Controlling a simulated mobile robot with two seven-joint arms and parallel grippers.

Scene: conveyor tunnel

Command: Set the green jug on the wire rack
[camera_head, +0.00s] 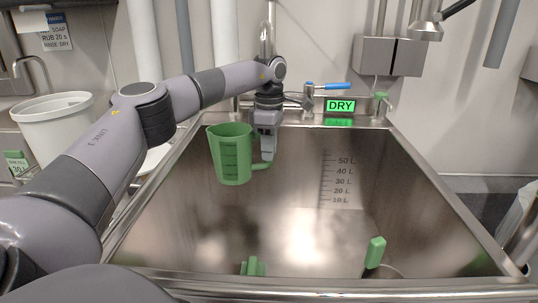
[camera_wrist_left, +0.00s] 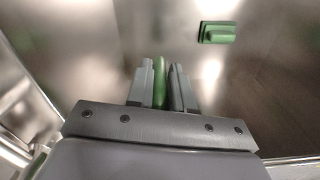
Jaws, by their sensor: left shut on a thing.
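The green jug (camera_head: 230,155) hangs upright over the steel sink, towards its left side, with its handle to the right. My left gripper (camera_head: 267,154) points down and is shut on the jug's handle. In the left wrist view, the fingers (camera_wrist_left: 161,72) pinch a green strip of the handle (camera_wrist_left: 160,84); the jug's body is mostly hidden there. A wire rack cannot be made out clearly. My right gripper is not in view.
The deep steel sink (camera_head: 340,235) has litre marks and a lit DRY sign (camera_head: 341,105) behind its rim. Green-handled items (camera_head: 375,252) stand at its near side. A blue-handled tap (camera_head: 325,86) is at the back. A white bucket (camera_head: 58,125) stands left.

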